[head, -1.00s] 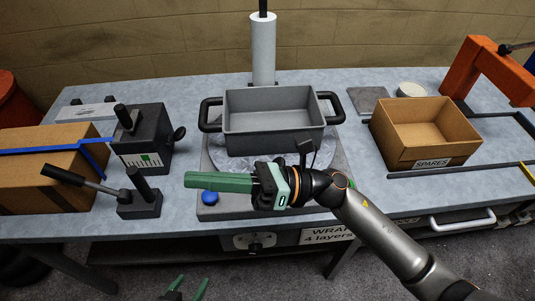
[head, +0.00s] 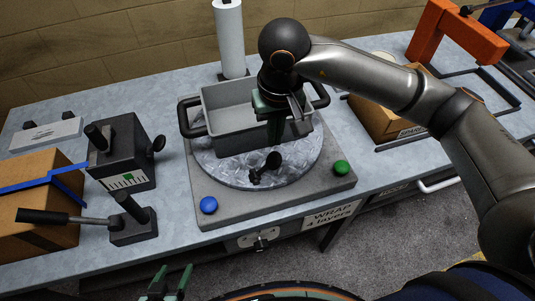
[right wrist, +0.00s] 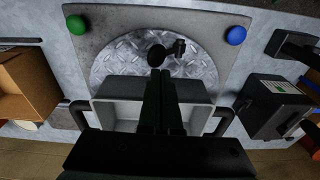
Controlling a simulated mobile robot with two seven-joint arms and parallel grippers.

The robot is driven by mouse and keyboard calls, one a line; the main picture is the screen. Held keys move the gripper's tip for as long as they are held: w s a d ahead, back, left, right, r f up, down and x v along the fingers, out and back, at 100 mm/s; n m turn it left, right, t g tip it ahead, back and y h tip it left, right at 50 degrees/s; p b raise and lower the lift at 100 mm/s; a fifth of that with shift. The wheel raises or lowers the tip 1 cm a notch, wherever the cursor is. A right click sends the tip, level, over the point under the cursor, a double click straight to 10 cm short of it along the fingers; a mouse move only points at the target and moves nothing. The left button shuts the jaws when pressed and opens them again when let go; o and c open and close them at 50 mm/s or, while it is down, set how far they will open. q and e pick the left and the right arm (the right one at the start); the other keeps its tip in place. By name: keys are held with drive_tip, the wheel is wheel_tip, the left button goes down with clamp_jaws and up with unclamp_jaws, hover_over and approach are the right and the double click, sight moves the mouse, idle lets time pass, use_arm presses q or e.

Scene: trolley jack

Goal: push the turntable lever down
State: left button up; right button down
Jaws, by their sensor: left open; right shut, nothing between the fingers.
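The turntable (head: 312,163) is a round, patterned metal plate on a grey square base. The turntable lever (head: 272,161), short and black with a round knob, stands at its front edge, knob raised and leaning right; it also shows in the right wrist view (right wrist: 157,55). A grey tote (head: 228,143) with black handles sits on the turntable behind it. My right gripper (head: 274,140) points down, shut and empty, in front of the tote and above the lever; its fingertips (right wrist: 160,73) appear just beside the knob in the wrist view. My left gripper (head: 170,280) is open at the bottom edge.
A blue button (head: 208,205) and a green button (head: 340,167) sit on the base's front corners. A white roll (head: 229,40) stands behind. Left are a dark gauge box (head: 122,150), a long-handled lever (head: 80,219) and a cardboard box (head: 35,190). Another carton (head: 372,112) is right.

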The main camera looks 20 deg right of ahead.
sight(274, 162)
drive_tip(key=shift+d, duration=0.1)
drive_tip(key=shift+w+f+b, duration=0.2)
drive_tip(key=shift+f+b, duration=0.55)
drive_tip(key=shift+f, duration=1)
drive_tip(key=shift+w+f+b, duration=0.15)
drive_tip(key=shift+f+b, duration=0.6)
drive_tip(key=shift+f, duration=0.95)
wheel_tip(274, 162, down, 4)
drive_tip(key=b, duration=0.4)
drive_tip(key=shift+r, duration=0.15)
drive_tip(key=shift+s+r, duration=0.3)
drive_tip(key=shift+s, duration=0.5)
drive_tip(key=shift+s+r, duration=0.25)
drive_tip(key=shift+s, duration=0.5)
